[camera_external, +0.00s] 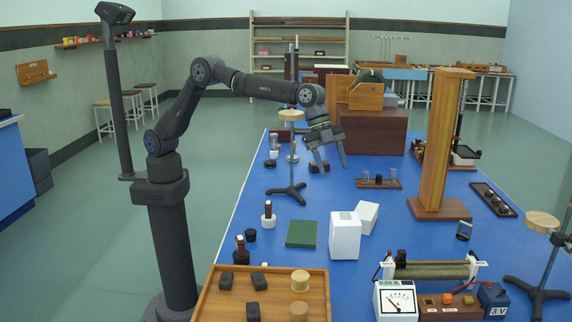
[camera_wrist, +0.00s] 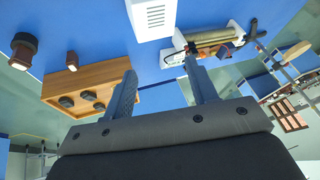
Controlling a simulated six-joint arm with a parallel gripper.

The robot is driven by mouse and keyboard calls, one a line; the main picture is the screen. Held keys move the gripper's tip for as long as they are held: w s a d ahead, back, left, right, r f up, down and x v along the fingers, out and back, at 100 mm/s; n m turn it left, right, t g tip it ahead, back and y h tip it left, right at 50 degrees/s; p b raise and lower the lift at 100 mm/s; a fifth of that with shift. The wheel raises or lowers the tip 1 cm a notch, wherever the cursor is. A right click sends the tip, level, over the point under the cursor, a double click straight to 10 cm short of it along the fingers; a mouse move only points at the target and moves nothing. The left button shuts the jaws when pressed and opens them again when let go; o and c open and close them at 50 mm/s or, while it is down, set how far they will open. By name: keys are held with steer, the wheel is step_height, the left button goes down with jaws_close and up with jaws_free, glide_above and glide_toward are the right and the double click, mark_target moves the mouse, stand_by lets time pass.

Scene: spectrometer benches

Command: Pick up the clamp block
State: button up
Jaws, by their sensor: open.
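My gripper (camera_external: 331,163) is open and points down above the far middle of the blue bench. Its two fingers (camera_wrist: 160,70) show apart in the wrist view with nothing between them. No object is clearly recognisable as the clamp block. A small dark red-brown block (camera_external: 314,168) lies by the left fingertip in the external view, partly hidden; I cannot tell whether they touch. Several small black blocks (camera_external: 227,280) sit in the wooden tray (camera_external: 211,309) at the near edge. The tray also shows in the wrist view (camera_wrist: 112,70), with dark pieces in it.
A tall wooden post (camera_external: 436,150) stands right of my gripper. A large brown box (camera_external: 378,136) is behind it. A round-topped stand (camera_external: 290,116) is close on its left. White boxes (camera_external: 345,237), a green pad (camera_external: 301,233) and a meter (camera_external: 397,301) are nearer. Bare blue surface lies between.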

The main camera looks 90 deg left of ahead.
steer(key=w+a+r+n+t+y, duration=0.1)
steer(key=a+r, duration=0.7)
steer(key=a, duration=0.4)
steer(key=w+a+r+n+t+y, duration=0.1)
steer(key=a+r+t+y, duration=0.1)
steer(key=a+r, duration=0.8)
steer(key=w+a+r+n+t+y, duration=0.1)
steer(key=a+r, duration=0.5)
steer(key=a, duration=0.9)
steer(key=a+f+m+g+y, duration=0.3)
steer(key=a+f+g+y, duration=0.15)
steer(key=a+f, duration=1.75)
steer(key=s+a+f+g, duration=0.1)
steer(key=a+f, duration=0.4)
steer(key=f, duration=0.2)
steer(key=s+a+f+m+g, duration=0.1)
steer(key=s+a+f, duration=0.1)
steer(key=a+f, duration=0.4)
steer(key=s+a+f+m+g, duration=0.1)
steer(key=a+f, duration=0.5)
steer(key=f, duration=0.2)
steer(key=shift+s+a+f+g, duration=0.2)
steer(key=shift+s+f+g, duration=0.1)
steer(key=shift+f+g, duration=0.1)
steer(key=shift+x, duration=3.05)
steer(key=shift+s+d, duration=0.15)
steer(key=shift+c, duration=0.2)
